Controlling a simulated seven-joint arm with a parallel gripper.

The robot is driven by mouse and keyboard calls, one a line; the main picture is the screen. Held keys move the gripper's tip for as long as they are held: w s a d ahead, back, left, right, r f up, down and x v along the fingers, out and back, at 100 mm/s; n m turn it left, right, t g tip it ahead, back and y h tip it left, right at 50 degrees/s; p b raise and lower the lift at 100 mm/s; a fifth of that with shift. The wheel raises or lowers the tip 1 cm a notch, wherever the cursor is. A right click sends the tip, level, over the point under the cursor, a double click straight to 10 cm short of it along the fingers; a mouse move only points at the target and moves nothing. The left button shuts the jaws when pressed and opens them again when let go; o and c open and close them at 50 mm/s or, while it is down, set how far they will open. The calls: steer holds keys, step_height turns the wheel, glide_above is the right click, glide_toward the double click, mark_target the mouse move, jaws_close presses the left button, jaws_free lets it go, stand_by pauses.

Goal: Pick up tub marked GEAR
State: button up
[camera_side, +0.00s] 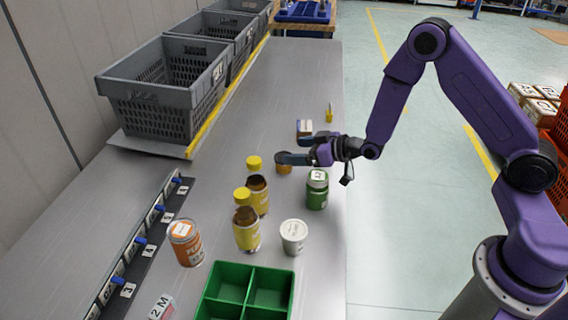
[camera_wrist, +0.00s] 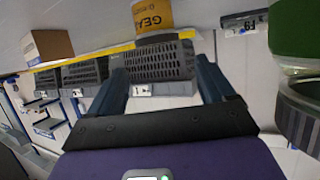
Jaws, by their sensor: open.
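The tub marked GEAR (camera_wrist: 152,17) is a small orange-yellow tub at the top of the wrist view, where its lettering appears upside down. A small orange tub (camera_side: 284,169) in the side view seems to be the same one, partly hidden by a finger. My gripper (camera_side: 291,150) is open and low over the table beside it. In the wrist view, the two fingers of my gripper (camera_wrist: 161,68) are spread wide with nothing between them. The tub lies beyond the fingertips, roughly in line with the gap. I see no contact in the wrist view.
A green jar (camera_side: 317,190) stands close to my gripper. A small box (camera_side: 305,128) lies behind it. Grey crates (camera_side: 150,119) line the left.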

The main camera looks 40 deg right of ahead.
step_height(320, 180, down, 2)
steer(key=shift+f, duration=0.25)
steer(key=shift+x, duration=1)
steer(key=shift+w+a+f, duration=0.2)
steer(key=shift+w, duration=0.2)
steer(key=shift+c, duration=0.4)
steer(key=c, duration=1)
